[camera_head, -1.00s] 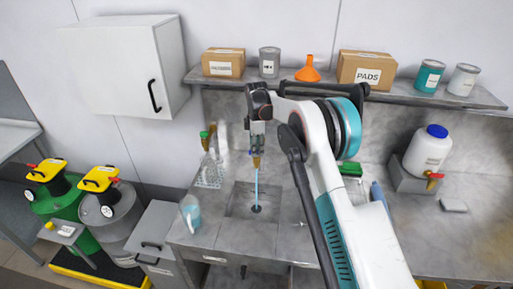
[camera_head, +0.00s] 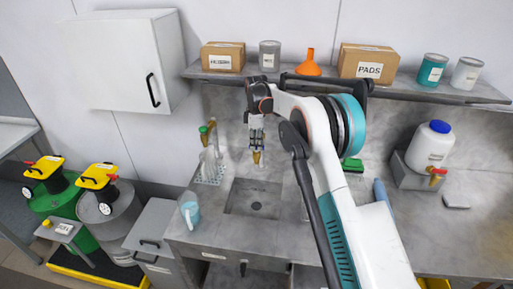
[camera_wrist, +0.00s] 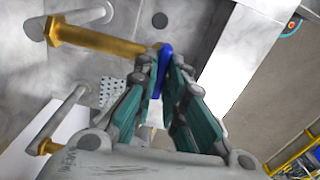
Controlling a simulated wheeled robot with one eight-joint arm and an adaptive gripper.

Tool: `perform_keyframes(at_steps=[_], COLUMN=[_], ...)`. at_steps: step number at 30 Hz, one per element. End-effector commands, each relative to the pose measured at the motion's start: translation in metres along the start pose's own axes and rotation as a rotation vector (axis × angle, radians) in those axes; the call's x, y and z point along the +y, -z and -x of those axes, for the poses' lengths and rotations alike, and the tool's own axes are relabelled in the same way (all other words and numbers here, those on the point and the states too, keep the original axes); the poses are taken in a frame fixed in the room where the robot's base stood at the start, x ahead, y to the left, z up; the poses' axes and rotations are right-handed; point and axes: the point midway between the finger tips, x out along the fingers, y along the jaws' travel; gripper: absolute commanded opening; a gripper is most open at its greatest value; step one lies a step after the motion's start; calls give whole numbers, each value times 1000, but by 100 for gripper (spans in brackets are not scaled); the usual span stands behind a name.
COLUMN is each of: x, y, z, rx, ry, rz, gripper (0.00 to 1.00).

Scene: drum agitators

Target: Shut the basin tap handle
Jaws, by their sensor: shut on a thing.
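The brass basin tap (camera_head: 256,158) is on the back wall above the sink (camera_head: 238,207), and no water stream shows below it. In the wrist view the brass tap body (camera_wrist: 100,40) runs across the upper left, with the blue tap handle (camera_wrist: 165,54) at its right end. My gripper (camera_wrist: 161,78) is shut on the blue handle, with a finger on each side of it. In the head view my gripper (camera_head: 257,138) is just above the tap, and the handle is mostly hidden there.
A shelf (camera_head: 300,84) with boxes, cans and an orange funnel (camera_head: 308,63) runs close behind my arm. A white container (camera_head: 428,147) stands at the right.

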Motion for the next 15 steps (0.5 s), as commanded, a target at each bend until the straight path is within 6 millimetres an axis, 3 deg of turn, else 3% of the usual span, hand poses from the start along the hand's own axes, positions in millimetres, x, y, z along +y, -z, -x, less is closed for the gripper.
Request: perform_keyframes(at_steps=[13,15], x=[0,0], y=[0,0], z=[1,1], rx=[0,1], ry=[-1,-1], rz=[-87,-87], gripper=[0,22])
